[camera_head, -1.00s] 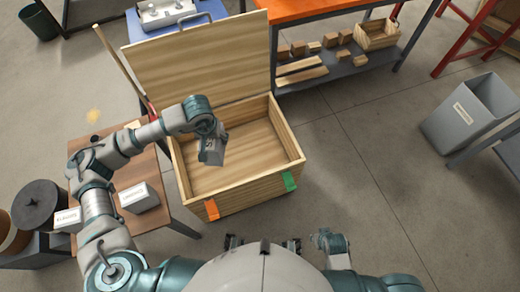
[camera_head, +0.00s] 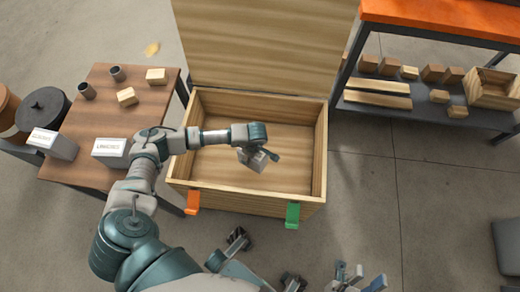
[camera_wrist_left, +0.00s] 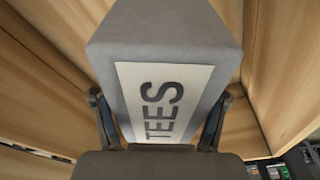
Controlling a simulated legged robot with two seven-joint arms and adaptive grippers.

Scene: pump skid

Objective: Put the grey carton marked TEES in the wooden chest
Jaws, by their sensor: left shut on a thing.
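The grey carton marked TEES (camera_wrist_left: 168,35) fills the middle of the left wrist view, its label facing the camera. My left gripper (camera_wrist_left: 160,115) is shut on it, one finger on each side. In the head view the carton (camera_head: 257,164) is small and partly hidden by my left gripper (camera_head: 251,155). The wooden chest (camera_head: 250,200) stands open below, its lid (camera_head: 265,45) raised at the back. The carton is over the chest's opening; its height above the floor is hard to tell. My right gripper (camera_head: 350,272) is low at the bottom edge, fingers apart and empty.
A brown table (camera_head: 100,92) at left holds two labelled cartons (camera_head: 112,150) (camera_head: 52,143), cups (camera_head: 87,91) and wooden blocks (camera_head: 126,96). An orange-topped bench (camera_head: 440,20) with blocks on its shelf stands at back right. The floor right of the chest is clear.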

